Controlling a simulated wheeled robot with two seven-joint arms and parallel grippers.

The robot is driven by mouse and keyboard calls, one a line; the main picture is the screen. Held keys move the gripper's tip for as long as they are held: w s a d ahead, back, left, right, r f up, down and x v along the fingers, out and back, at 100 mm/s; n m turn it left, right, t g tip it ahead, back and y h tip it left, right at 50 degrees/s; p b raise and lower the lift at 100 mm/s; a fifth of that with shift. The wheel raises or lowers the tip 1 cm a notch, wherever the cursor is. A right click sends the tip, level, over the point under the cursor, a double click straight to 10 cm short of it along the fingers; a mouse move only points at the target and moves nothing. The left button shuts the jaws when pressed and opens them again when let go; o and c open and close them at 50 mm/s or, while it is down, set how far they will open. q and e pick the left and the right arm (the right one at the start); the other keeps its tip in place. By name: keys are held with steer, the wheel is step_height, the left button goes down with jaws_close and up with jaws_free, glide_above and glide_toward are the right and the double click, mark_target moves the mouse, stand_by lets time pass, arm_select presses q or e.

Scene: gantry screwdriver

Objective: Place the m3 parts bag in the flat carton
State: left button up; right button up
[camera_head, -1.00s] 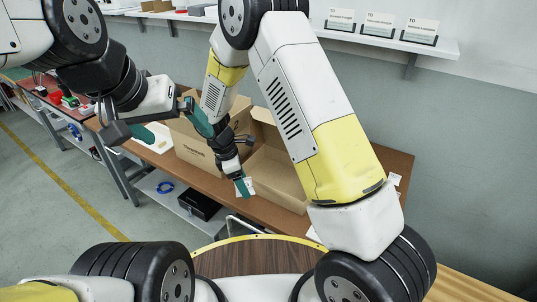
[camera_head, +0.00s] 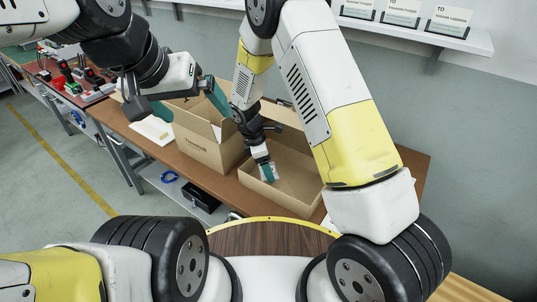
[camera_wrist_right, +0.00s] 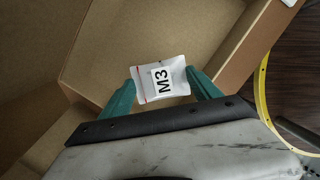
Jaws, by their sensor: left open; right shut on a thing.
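The M3 parts bag (camera_wrist_right: 163,80) is a small white packet with a black "M3" label. My right gripper (camera_wrist_right: 160,92) is shut on it, with a green finger on each side. In the head view the bag (camera_head: 267,172) hangs below the right gripper (camera_head: 265,168), over the open flat carton (camera_head: 282,192). In the right wrist view the carton's brown inside (camera_wrist_right: 130,40) lies behind the bag. I cannot tell its height above the carton floor. My left gripper (camera_head: 190,105) is open and empty, near the taller carton's upper left.
A taller brown carton (camera_head: 203,143) with raised flaps stands left of the flat carton on the brown bench (camera_head: 165,150). A white sheet or tray (camera_head: 150,130) lies further left. A shelf with cards (camera_head: 400,20) runs along the back wall.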

step_height(320, 180, down, 4)
steer(key=shift+r, duration=0.15)
steer(key=shift+w+d+f, duration=0.15)
steer(key=shift+w+f, duration=0.1)
steer(key=shift+w, duration=0.15)
steer(key=shift+s, duration=0.15)
steer(key=o, duration=1.3)
steer(key=shift+c, duration=0.2)
steer(key=v, duration=1.2)
steer(key=shift+r, duration=0.15)
